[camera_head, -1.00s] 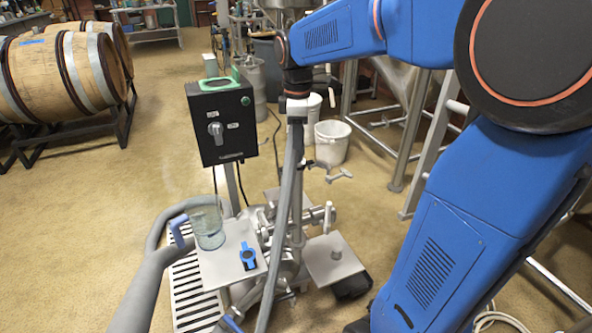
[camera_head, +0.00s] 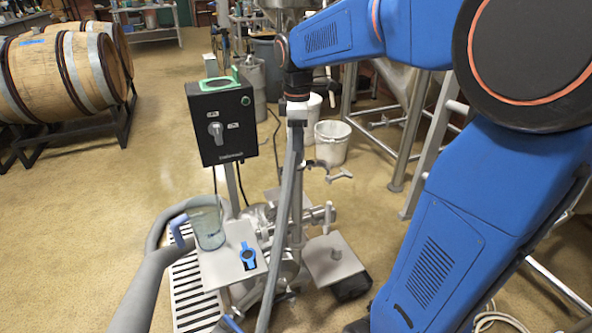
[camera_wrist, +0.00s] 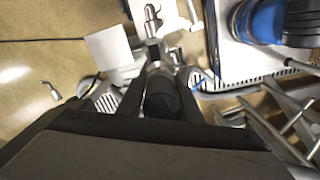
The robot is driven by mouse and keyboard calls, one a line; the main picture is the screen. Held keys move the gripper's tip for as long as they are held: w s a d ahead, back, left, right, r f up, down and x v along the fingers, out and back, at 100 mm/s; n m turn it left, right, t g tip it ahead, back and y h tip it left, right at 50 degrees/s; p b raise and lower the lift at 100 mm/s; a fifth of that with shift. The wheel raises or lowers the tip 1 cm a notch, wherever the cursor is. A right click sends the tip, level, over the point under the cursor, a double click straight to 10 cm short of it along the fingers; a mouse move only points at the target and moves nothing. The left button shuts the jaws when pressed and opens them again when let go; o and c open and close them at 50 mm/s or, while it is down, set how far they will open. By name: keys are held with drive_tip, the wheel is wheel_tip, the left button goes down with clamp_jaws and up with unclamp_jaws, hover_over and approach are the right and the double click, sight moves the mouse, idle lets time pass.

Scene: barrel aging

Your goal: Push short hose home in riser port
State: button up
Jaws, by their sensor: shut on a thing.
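My gripper (camera_head: 297,112) is at the end of my arm, above the pump cart (camera_head: 335,258), shut on the upper end of the grey short hose (camera_head: 287,205). The hose runs down from my gripper past the cart to the bottom of the picture. In the wrist view my gripper (camera_wrist: 160,92) shows two dark fingers on either side of a dark rounded piece, likely the hose. Metal pipe fittings (camera_wrist: 152,25) lie beyond the fingers there. I cannot pick out the riser port or tell how deep the hose sits in it.
A black control box (camera_head: 220,128) stands on a post left of the hose. A clear jug (camera_head: 208,228) and a blue clamp-like item (camera_head: 248,256) rest on the cart's plate. A thick grey hose (camera_head: 150,280) curves at left. A white bucket (camera_head: 332,145) stands behind.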

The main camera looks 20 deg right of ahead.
drive_tip(key=o, duration=2.5)
